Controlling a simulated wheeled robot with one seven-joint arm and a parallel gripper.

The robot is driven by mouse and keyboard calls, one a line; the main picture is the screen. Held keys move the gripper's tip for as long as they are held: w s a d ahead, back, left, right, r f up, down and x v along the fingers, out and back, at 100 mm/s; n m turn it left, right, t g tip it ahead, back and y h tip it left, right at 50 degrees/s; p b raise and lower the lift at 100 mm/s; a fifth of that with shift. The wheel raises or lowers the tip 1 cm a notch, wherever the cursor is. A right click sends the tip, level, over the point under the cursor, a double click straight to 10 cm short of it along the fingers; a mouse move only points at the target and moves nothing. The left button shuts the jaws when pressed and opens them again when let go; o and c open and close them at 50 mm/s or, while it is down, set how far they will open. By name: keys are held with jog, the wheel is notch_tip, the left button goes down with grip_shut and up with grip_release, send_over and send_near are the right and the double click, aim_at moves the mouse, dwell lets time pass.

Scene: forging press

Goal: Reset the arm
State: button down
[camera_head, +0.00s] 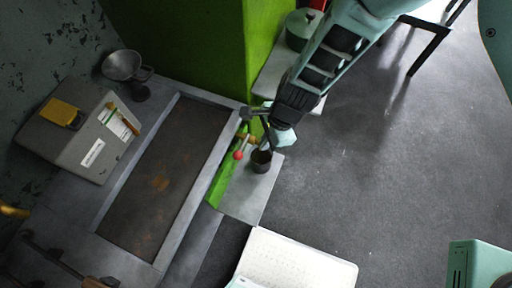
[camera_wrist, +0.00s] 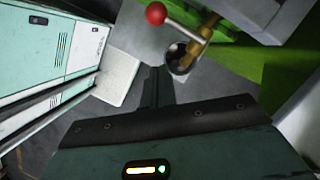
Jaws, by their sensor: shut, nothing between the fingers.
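My arm reaches in from the top right of the head view. My gripper shows in the wrist view (camera_wrist: 158,74), its two dark fingers together with nothing between them. In that view the fingertips point toward a dark round cup (camera_wrist: 178,58); I cannot tell the gap between them. A lever with a red ball knob (camera_wrist: 156,13) and a brass-coloured part (camera_wrist: 209,24) stands beside the cup. In the head view the red knob (camera_head: 238,155) and the cup (camera_head: 261,161) are just below the arm's end, where the fingers are hard to make out.
A press bed with a dark brown plate (camera_head: 158,183) lies to the left, beside a green column (camera_head: 205,45). A grey box (camera_head: 75,135) and a metal bowl (camera_head: 122,65) stand beyond. A white panel (camera_head: 295,262) is at the bottom. Open floor (camera_head: 385,150) lies to the right.

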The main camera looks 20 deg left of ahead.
jog(key=b+v, duration=0.1)
jog(key=v, duration=0.7)
jog(key=shift+s, duration=0.15)
jog(key=shift+d, duration=0.1)
jog(key=s+d+r+n+b, duration=0.1)
jog(key=d+r+n, duration=0.4)
jog(key=r, duration=0.2)
jog(key=s+d+r+n+b, duration=0.1)
jog(key=s+d+r+n, duration=0.1)
jog(key=d+r+n, duration=0.3)
jog(key=s+d+r+n+t+h, duration=0.1)
jog(key=s+d+r+n, duration=0.1)
jog(key=d, duration=0.4)
jog(key=s+d+r+n+t+h, duration=0.1)
jog(key=s+d+r+n, duration=0.2)
jog(key=d+n, duration=0.3)
jog(key=shift+r+b, duration=0.35)
jog(key=shift+r, duration=0.55)
